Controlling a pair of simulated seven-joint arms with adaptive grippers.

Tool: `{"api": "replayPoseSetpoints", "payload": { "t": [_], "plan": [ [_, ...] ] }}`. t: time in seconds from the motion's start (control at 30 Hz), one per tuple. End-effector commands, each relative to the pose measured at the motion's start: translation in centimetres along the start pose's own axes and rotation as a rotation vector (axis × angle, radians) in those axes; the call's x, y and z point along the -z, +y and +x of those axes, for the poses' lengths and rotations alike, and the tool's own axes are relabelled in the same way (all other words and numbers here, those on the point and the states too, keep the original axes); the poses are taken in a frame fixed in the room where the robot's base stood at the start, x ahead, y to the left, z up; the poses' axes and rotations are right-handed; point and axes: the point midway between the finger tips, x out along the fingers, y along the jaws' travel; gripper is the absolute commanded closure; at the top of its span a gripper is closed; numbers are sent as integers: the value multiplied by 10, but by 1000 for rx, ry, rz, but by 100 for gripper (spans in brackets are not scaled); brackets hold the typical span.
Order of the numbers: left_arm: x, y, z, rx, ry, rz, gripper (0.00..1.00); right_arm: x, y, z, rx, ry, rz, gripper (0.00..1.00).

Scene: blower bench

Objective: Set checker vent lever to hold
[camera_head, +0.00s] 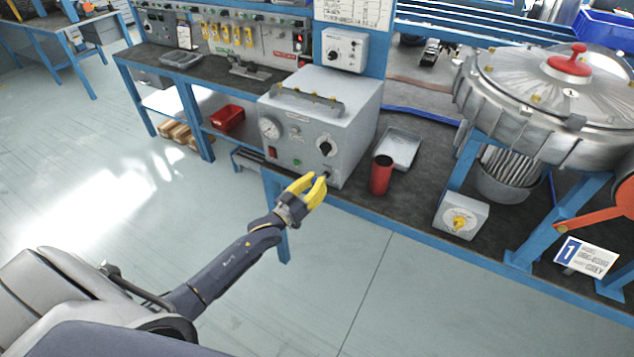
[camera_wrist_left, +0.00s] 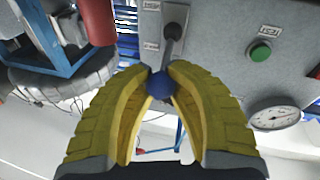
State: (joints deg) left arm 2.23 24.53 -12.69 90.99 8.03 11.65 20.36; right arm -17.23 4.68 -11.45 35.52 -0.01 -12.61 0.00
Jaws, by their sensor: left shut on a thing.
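The checker (camera_head: 318,120) is a grey box on the bench with a gauge, a black knob, a red switch and a green button on its front. Its vent lever (camera_wrist_left: 174,40) is a metal stem with a blue ball tip (camera_wrist_left: 160,84), on a plate with small labels too small to read. My left gripper (camera_head: 318,180) has yellow fingers at the lower right of the checker's front. In the left wrist view its fingertips (camera_wrist_left: 158,76) are closed around the blue ball. The lever shows only partly in the head view. My right gripper is not in view.
A red cylinder (camera_head: 381,174) stands on the bench right of the checker, near my left gripper. Behind it is a metal tray (camera_head: 399,147). A small grey box with a yellow knob (camera_head: 461,216) and a large blower housing (camera_head: 540,95) are farther right. Floor in front is clear.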

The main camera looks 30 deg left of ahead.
Motion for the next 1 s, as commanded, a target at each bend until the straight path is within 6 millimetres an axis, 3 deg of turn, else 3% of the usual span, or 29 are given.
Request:
{"api": "replayPoseSetpoints", "payload": {
  "t": [0.03, 0.07, 0.33, 0.67, 1.0],
  "plan": [
    [6, 0, 1, -3, 14, -1, 100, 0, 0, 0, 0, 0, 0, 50],
    [6, 0, 1, -3, 14, -1, 81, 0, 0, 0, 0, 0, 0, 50],
    [3, 0, 0, -1, 6, 0, 50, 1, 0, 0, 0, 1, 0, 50],
    [1, 0, -3, 0, 2, 0, 49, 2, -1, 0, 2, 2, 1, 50],
    [0, 0, -50, 0, 0, 0, 49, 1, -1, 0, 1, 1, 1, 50]
  ]
}}
